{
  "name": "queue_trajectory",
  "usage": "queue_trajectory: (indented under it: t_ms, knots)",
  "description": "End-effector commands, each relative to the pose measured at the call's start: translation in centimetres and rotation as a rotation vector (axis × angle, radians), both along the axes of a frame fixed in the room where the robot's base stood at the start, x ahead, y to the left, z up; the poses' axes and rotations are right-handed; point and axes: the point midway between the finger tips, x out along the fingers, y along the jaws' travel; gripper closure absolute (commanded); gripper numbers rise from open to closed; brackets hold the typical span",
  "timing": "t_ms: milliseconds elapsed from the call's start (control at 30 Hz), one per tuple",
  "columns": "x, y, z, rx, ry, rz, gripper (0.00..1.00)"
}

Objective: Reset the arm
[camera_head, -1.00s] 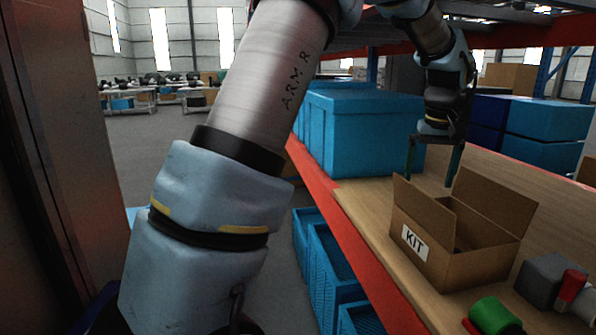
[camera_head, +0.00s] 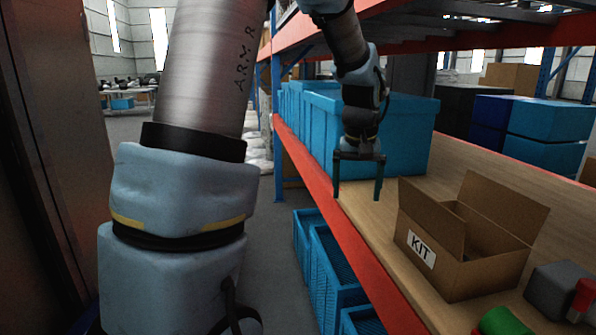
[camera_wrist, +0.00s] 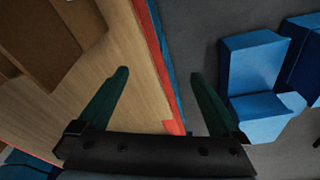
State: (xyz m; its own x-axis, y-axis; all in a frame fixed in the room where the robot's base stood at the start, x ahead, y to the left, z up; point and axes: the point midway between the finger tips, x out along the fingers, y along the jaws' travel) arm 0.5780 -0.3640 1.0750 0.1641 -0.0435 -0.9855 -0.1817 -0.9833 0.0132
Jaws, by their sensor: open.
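My gripper (camera_head: 357,194) is open and empty in the head view. It hangs fingers down over the front edge of the shelf, left of the cardboard box marked KIT (camera_head: 459,252). The open box (camera_wrist: 48,42) shows at the upper left of the wrist view, apart from the fingers. My arm reaches up on the left of the head view.
Large blue bins (camera_head: 405,135) stand behind my gripper on the wooden shelf (camera_head: 378,213). Blue crates (camera_head: 331,265) sit below the red beam (camera_head: 330,205). An upper shelf hangs overhead.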

Motion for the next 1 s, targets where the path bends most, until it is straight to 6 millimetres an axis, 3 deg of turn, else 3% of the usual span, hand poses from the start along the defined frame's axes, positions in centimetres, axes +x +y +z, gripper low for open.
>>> queue_trajectory:
  t_ms: [200, 300, 400, 500, 633, 1000]
  knots:
    - [-4.0, 12.6, -3.2, -0.004, -0.027, 0.052, 0.0]
    - [-6.9, 16.7, -4.6, -0.002, -0.044, 0.071, 0.0]
    - [-9.1, 19.3, -5.5, 0.002, -0.056, 0.084, 0.0]
    - [-10.6, 20.4, -6.2, 0.006, -0.05, 0.086, 0.0]
    - [-11.7, 20.1, -6.8, 0.013, 0.021, 0.082, 0.0]
    - [-11.8, 20.0, -6.9, 0.014, 0.03, 0.082, 0.0]
